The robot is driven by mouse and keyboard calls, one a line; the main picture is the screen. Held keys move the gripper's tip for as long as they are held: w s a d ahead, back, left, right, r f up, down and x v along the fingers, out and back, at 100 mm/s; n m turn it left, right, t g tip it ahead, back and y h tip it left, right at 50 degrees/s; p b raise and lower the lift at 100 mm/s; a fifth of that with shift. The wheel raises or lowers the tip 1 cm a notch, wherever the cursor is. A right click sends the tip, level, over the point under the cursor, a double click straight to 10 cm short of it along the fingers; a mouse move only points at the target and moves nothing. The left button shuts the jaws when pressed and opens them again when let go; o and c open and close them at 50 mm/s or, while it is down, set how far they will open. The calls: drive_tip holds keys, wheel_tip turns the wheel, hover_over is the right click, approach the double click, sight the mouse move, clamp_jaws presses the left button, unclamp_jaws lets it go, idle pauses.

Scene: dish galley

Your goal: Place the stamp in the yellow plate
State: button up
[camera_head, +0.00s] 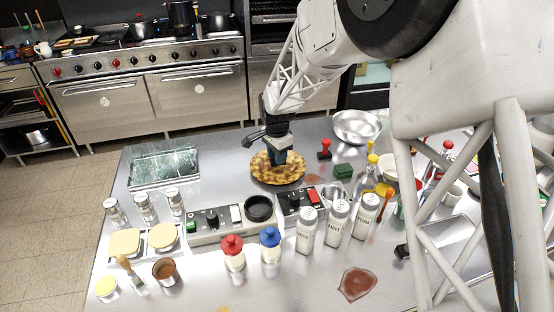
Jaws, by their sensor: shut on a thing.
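The yellow plate (262,175) is round, with brown mottling, and lies on the steel counter behind the control boxes. My gripper (279,153) points down over the plate, shut on a small dark blue thing (281,158). The fingers hide much of this thing. I cannot tell whether it touches the plate, nor for sure whether it is the stamp. A red knobbed thing with a flat base (324,150), shaped like a stamp, stands upright on the counter right of the plate, apart from my gripper.
A green block (343,171) and a metal bowl (357,126) are right of the plate. Control boxes (215,223) and white shakers (337,218) stand in front. A glassy tray (164,168) lies left. The counter between tray and plate is clear.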

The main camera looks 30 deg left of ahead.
drive_tip(key=shift+f, duration=0.9)
drive_tip(key=shift+f, duration=0.15)
drive_tip(key=o, duration=0.9)
wheel_tip(320, 180, up, 12)
drive_tip(key=shift+s+r, duration=0.1)
drive_tip(key=shift+r, duration=0.05)
idle(0.6)
